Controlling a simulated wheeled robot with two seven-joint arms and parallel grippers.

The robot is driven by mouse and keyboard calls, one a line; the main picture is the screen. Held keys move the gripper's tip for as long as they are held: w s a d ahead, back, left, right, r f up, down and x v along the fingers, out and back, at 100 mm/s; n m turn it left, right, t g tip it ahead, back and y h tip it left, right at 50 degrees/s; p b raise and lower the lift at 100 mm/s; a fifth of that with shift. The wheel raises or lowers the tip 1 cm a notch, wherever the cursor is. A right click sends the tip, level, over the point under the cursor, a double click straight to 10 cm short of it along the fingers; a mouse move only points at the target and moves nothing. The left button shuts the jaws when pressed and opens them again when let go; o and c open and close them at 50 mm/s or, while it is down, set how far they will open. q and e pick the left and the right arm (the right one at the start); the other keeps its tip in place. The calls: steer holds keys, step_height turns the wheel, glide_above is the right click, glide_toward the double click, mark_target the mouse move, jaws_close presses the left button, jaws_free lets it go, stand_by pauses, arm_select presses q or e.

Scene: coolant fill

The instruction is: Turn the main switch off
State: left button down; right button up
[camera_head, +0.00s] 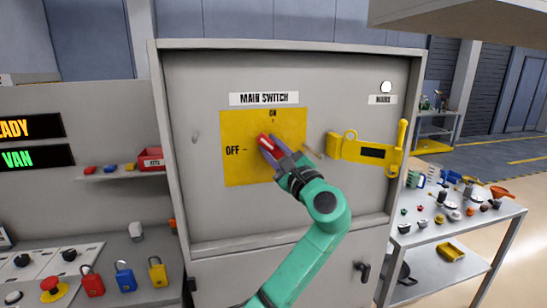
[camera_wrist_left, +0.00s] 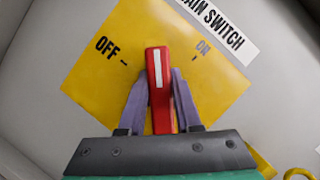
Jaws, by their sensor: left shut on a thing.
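The main switch's red handle (camera_head: 265,142) sits on a yellow plate (camera_head: 236,170) marked OFF at left and ON at top. My left gripper (camera_head: 271,149) is shut on the handle, coming from the lower right. In the left wrist view the red handle (camera_wrist_left: 158,70), with a white stripe, stands between the purple fingers of my left gripper (camera_wrist_left: 161,84). Its tip lies between the OFF and ON marks, in line with neither. The handle's base is hidden by the gripper. My right gripper is not in view.
A yellow hasp-like device (camera_head: 350,150) is at the right of the grey cabinet (camera_head: 205,215). Red, blue and yellow padlocks (camera_head: 124,277) are on the left desk. A cluttered table (camera_head: 410,235) stands at right. A white lamp (camera_head: 386,88) is above the MAINS label.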

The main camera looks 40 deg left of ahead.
arm_select(q)
steer(key=n+g+b, duration=0.1)
steer(key=n, duration=0.1)
steer(key=f+n+h+b, duration=0.1)
steer(key=n, duration=0.2)
steer(key=shift+s+a+g, duration=0.1)
steer(key=shift+s+g, duration=0.05)
steer(key=shift+g, duration=0.25)
steer(key=n, duration=0.2)
steer(key=n+g+h+b, duration=0.1)
steer(key=n, duration=0.1)
steer(key=shift+f+n+h+b, duration=0.3)
steer(key=shift+f, duration=0.05)
steer(key=shift+s+a, duration=0.1)
steer(key=c, duration=0.6)
jaws_free()
steer(key=b+v, duration=0.4)
steer(key=v, duration=1)
steer(key=shift+d, duration=0.3)
